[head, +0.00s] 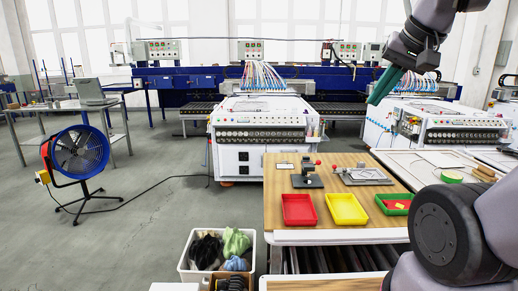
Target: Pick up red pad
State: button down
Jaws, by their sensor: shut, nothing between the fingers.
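A small flat red piece (396,205), which looks like the red pad, lies in the green tray (379,197) on the wooden table. It is small in the picture, so its exact shape is hard to tell. My gripper (376,98) is at the upper right, high above and apart from the tray. Its long teal fingers are shut and hold nothing. They point down and to the left.
A red tray (298,209) and a yellow tray (346,209) stand left of the green one. Behind them are a small press (307,177) and a metal fixture (363,176). A white bin (187,268) of cloths stands on the floor.

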aim_at(390, 205)
jog(key=z, duration=0.85)
